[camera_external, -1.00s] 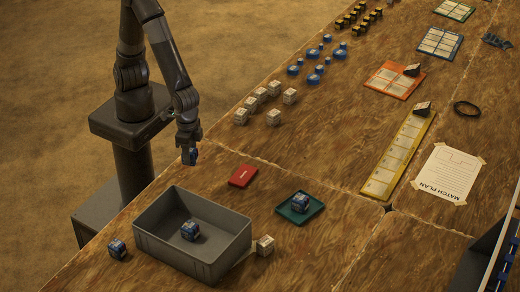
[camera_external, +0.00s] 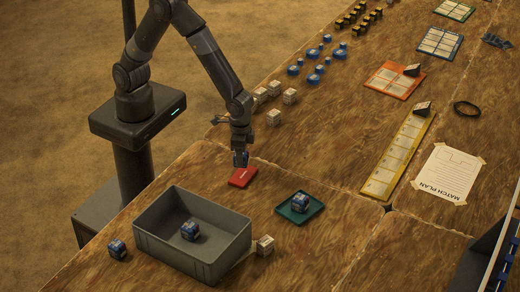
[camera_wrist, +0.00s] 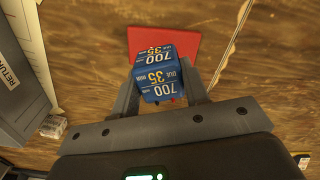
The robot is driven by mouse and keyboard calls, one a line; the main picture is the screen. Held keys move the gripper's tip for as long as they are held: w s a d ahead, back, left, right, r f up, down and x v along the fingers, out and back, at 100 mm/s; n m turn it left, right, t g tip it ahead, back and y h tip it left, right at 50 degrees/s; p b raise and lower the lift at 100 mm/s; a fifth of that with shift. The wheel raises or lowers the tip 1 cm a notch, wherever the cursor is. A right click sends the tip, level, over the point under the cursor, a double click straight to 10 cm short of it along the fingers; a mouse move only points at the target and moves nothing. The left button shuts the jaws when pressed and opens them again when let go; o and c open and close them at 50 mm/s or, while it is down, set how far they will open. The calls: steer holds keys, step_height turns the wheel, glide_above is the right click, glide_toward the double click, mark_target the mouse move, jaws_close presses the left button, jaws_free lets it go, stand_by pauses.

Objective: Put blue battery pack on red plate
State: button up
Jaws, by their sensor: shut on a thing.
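My gripper (camera_external: 240,157) is shut on a blue battery pack (camera_wrist: 157,76), which shows between the fingers in the wrist view with "700" and "35" on its faces. In the outside view the held pack (camera_external: 240,159) is small and dark at the fingertips. The red plate (camera_external: 243,178) lies flat on the wooden table just below and in front of the gripper. In the wrist view the red plate (camera_wrist: 180,42) shows beyond the pack, partly hidden by it. The pack appears above the plate's far edge; I cannot tell if they touch.
A grey bin (camera_external: 165,233) holds a blue pack (camera_external: 190,230). Another blue pack (camera_external: 117,249) stands left of the bin. A green tray (camera_external: 312,212) holds a blue pack (camera_external: 300,202). A white block (camera_external: 265,245) stands by the bin; several more (camera_external: 273,117) stand behind my gripper.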

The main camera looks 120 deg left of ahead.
steer(key=shift+w+a+f, duration=0.25)
steer(key=shift+a+f, duration=0.05)
steer(key=shift+f, duration=1.9)
steer(key=shift+f, duration=0.1)
steer(key=o, duration=1.1)
